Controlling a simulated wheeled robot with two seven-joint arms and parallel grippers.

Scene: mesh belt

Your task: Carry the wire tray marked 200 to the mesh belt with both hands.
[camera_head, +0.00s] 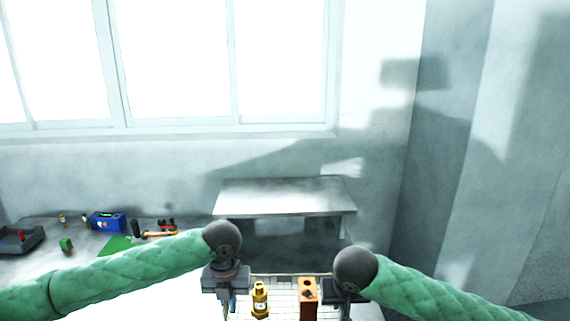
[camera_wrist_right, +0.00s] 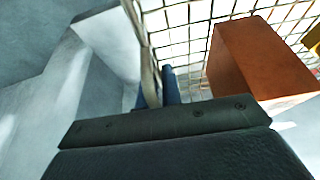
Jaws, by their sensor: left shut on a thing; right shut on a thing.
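The wire tray (camera_head: 282,298) is at the bottom of the head view, between my two hands, and its near part is cut off by the frame edge. It carries a yellow brass-like piece (camera_head: 260,300) and an orange-brown block (camera_head: 307,298), both upright. My left gripper (camera_head: 229,303) is shut on the tray's left side. My right gripper (camera_head: 346,297) is shut on its right side. In the right wrist view, a blue finger (camera_wrist_right: 168,85) is at the tray's wire rim, with the mesh (camera_wrist_right: 185,38) beyond. The 200 mark is not visible, and I cannot make out a mesh belt.
A grey shelf-topped stand (camera_head: 285,195) is against the wall ahead, beyond the tray. A wall corner rises at right.

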